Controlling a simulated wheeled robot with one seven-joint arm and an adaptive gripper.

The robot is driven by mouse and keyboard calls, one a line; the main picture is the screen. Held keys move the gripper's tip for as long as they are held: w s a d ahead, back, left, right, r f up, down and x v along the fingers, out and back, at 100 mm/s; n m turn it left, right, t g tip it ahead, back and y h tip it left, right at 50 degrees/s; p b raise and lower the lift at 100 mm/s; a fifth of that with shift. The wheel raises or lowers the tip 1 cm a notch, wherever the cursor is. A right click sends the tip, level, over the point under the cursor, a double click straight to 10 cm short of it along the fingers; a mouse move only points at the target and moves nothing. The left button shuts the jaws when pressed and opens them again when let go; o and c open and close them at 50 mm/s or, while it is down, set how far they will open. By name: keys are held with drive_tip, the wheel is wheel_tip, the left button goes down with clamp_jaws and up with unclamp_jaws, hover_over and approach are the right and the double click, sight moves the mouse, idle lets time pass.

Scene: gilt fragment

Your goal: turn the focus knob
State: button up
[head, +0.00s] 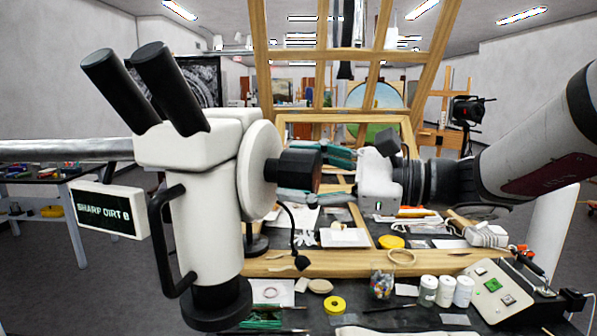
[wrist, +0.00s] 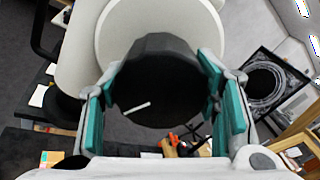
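The focus knob (head: 292,168) is a thick black faceted cylinder on the white round side disc (head: 258,170) of a white microscope (head: 205,185) with black eyepieces. My gripper (head: 310,172) reaches it from the right, with one green-padded finger along its upper side and one along its lower side. In the wrist view the knob (wrist: 160,85) fills the space between my gripper's fingers (wrist: 158,75); the pads appear to press on both sides. A short white line on the knob's end face lies slightly tilted, its right end higher.
A small display (head: 107,210) reading "SHARP" and further text hangs left of the microscope. Below lie a wooden frame edge (head: 330,265), white jars (head: 445,291), yellow tape (head: 334,304) and a control box (head: 496,289). A black gooseneck (head: 293,235) stands under the knob.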

drive_tip(key=o, duration=0.4)
drive_tip(key=v, duration=1.2)
idle(1.1)
